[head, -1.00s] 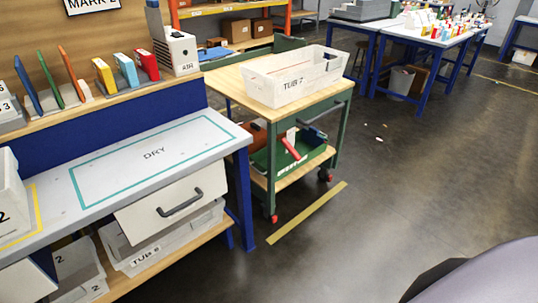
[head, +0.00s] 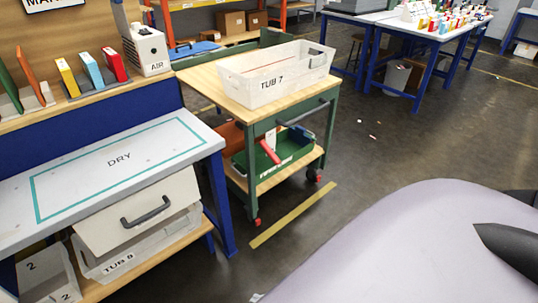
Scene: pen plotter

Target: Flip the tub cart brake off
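The tub cart (head: 256,131) is a green-framed trolley with a wooden top and a wooden lower shelf. It stands beyond the end of the workbench, near the middle of the head view. A white tub marked TUB 7 (head: 262,93) sits on its top. Small red parts show at the casters, one at the near leg (head: 257,222) and one at the right leg (head: 318,179). They are too small to tell the brake's position. Neither of my grippers is in view. A large pale part of mine (head: 400,245) fills the lower right.
The workbench (head: 190,140) with a DRY outline and a drawer stands at the left. A yellow floor strip (head: 293,216) lies in front of the cart. Open floor (head: 400,150) extends to its right. A green bin (head: 285,153) is on the cart's lower shelf.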

